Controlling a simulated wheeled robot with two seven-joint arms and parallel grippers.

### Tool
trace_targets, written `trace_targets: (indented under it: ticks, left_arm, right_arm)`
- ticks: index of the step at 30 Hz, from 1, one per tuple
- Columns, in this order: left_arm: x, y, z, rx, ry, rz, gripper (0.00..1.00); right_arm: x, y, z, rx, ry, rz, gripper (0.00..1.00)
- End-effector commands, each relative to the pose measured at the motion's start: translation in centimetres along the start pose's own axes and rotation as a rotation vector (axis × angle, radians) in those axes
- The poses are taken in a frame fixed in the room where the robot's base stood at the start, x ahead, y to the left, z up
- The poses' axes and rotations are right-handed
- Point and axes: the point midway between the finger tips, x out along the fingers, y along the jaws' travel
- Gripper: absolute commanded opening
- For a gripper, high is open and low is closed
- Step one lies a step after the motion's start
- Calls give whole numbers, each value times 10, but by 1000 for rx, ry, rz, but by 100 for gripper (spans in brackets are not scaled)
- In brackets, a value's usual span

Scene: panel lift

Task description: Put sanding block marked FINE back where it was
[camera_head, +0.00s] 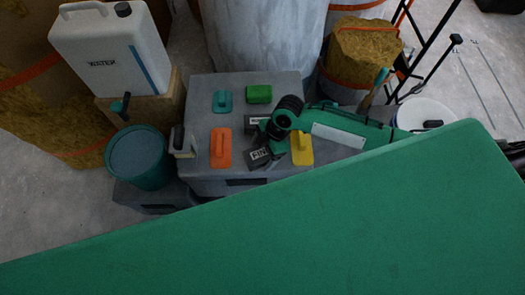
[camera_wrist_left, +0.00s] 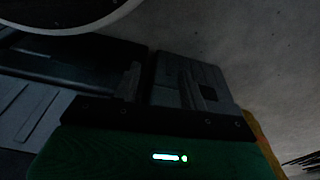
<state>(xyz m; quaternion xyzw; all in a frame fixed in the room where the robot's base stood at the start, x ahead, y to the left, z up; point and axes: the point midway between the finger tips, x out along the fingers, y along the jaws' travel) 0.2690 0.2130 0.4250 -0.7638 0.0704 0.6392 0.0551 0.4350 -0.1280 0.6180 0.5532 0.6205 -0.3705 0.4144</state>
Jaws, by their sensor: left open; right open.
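The dark grey sanding block with a white label reading "FIN", its last letter hidden (camera_head: 260,155), is at the front middle of the grey box top (camera_head: 203,92), turned at an angle. My right gripper (camera_head: 264,140) reaches in from the right and is open right at this block, covering part of it. I cannot tell whether the fingers touch it. A second dark block with a white label (camera_head: 254,123) lies just behind, partly hidden. My left gripper (camera_wrist_left: 162,88) shows open and empty in the left wrist view.
An orange float (camera_head: 221,148), a yellow float (camera_head: 302,148), a teal float (camera_head: 222,101) and a green block (camera_head: 259,94) share the box top. A teal bucket (camera_head: 140,158) and a water canister (camera_head: 110,50) stand left. A large green surface (camera_head: 330,220) fills the foreground.

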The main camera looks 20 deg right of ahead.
Motion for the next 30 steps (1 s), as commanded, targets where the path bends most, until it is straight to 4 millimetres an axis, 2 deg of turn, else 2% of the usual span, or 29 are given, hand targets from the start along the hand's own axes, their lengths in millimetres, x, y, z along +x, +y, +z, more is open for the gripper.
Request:
trace_targets:
  ticks: [5, 12, 16, 21, 30]
  left_arm:
    - [2, 0, 2, 0, 2, 0, 43]
    - [11, -1, 6, 1, -1, -2, 43]
    - [14, -2, 7, 2, 0, -3, 43]
    - [18, -2, 11, 3, -5, -3, 43]
    - [17, -1, 9, 4, 0, -2, 43]
  right_arm:
    - [-27, 1, 0, -2, -1, 4, 80]
    - [-79, 1, 0, -2, -1, 4, 80]
    - [-100, 1, 0, 0, -1, 2, 80]
    - [-115, 1, 0, 0, 0, 2, 80]
    - [-118, 1, 0, 0, 0, 1, 80]
